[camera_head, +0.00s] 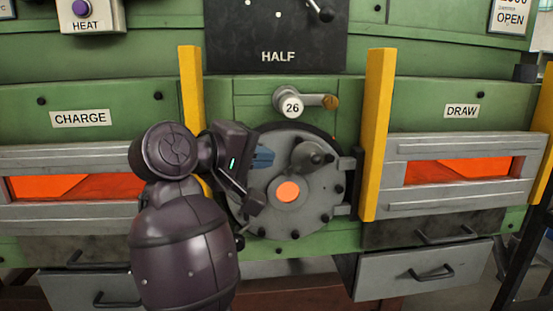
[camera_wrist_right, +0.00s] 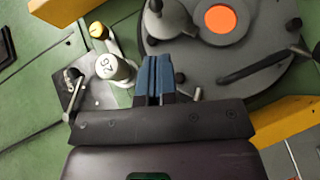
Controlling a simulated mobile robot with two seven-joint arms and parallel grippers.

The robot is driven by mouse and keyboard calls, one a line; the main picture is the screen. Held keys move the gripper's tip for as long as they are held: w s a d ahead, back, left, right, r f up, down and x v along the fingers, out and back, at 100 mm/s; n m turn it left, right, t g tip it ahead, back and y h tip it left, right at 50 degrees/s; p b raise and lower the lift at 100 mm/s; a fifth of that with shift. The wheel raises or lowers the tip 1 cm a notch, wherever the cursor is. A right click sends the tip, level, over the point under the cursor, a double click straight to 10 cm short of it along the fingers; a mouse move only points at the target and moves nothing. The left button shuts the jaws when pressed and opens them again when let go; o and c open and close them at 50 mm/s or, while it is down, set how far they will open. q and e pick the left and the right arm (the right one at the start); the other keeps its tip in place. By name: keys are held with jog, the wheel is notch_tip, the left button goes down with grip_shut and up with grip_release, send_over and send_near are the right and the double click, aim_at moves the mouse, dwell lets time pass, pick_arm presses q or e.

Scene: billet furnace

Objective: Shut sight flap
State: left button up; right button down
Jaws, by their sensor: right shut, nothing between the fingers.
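The round grey door (camera_head: 265,200) has a sight hole (camera_head: 287,193) glowing orange at its middle. The sight flap (camera_head: 309,157), a small grey disc with a dark knob, sits to the upper right of the hole, which is uncovered. My right gripper (camera_head: 263,158) is at the upper left of the door, with its blue fingers shut and empty, pointing toward the flap but apart from it. In the right wrist view, the shut fingers (camera_wrist_right: 154,76) lie below the flap (camera_wrist_right: 171,20) and the glowing hole (camera_wrist_right: 220,18). My left gripper is not in view.
A peg marked 26 (camera_head: 291,103) with a brass-tipped lever sits above the door. Yellow posts (camera_head: 375,135) stand on both sides. Glowing slots marked CHARGE and DRAW (camera_head: 458,170) lie left and right. My right arm hides the door's left edge.

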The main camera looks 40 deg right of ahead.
aim_at(311, 157)
jog(key=x, duration=0.9)
jog(key=shift+s+d, duration=0.1)
jog(key=shift+d, duration=0.2)
